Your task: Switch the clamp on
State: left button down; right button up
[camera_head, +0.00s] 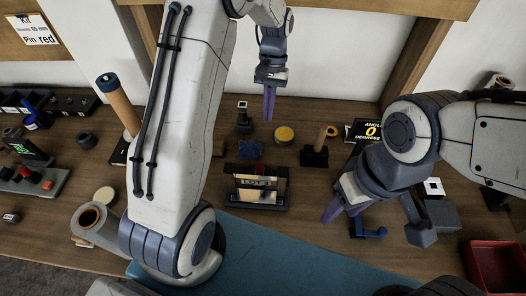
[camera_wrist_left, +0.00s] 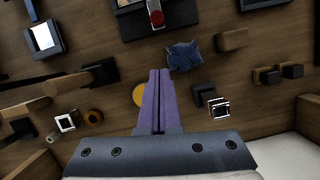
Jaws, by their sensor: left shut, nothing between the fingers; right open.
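I cannot tell for sure which object is the clamp. A black device (camera_head: 258,190) with a lit panel stands in the middle of the bench in the head view. The same device, with a red cylinder (camera_wrist_left: 155,14) on it, seems to show at the top of the left wrist view. My left gripper (camera_head: 269,118) is shut and empty, pointing down behind the device; its purple fingers (camera_wrist_left: 158,75) are together in the left wrist view. My right gripper (camera_head: 342,204) is open and empty, to the right of the device.
A blue lumpy piece (camera_head: 250,149) and a yellow-topped disc (camera_head: 284,134) lie behind the device. A black block with a wooden peg (camera_head: 318,150) is beside them. A blue-black tool (camera_head: 372,231) lies near my right gripper. A red bin (camera_head: 496,264) stands at the right.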

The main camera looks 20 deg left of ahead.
aim_at(261, 169)
pick_arm(q)
jog(key=p+x, duration=0.1)
jog(key=x, duration=0.9)
jog(key=shift+s, duration=0.1)
jog(key=shift+s+d+f+p, duration=0.15)
jog(key=shift+s+p, duration=0.45)
jog(key=shift+s, duration=0.6)
jog(key=shift+s+d+f, duration=0.1)
jog(key=shift+s+f, duration=0.05)
jog(key=shift+s, duration=0.5)
pick_arm(e)
jog(key=shift+r, duration=1.25)
pick_arm(q)
jog(key=shift+s+d, duration=0.1)
jog(key=shift+s, duration=0.2)
jog(key=s, duration=0.1)
jog(key=s+d, duration=0.1)
jog(key=s, duration=0.1)
jog(key=shift+s+p, duration=0.2)
jog(key=shift+p, duration=0.1)
jog(key=shift+w, duration=0.1)
pick_arm(e)
jog(key=shift+s+r, duration=0.15)
jog(key=shift+s, duration=0.75)
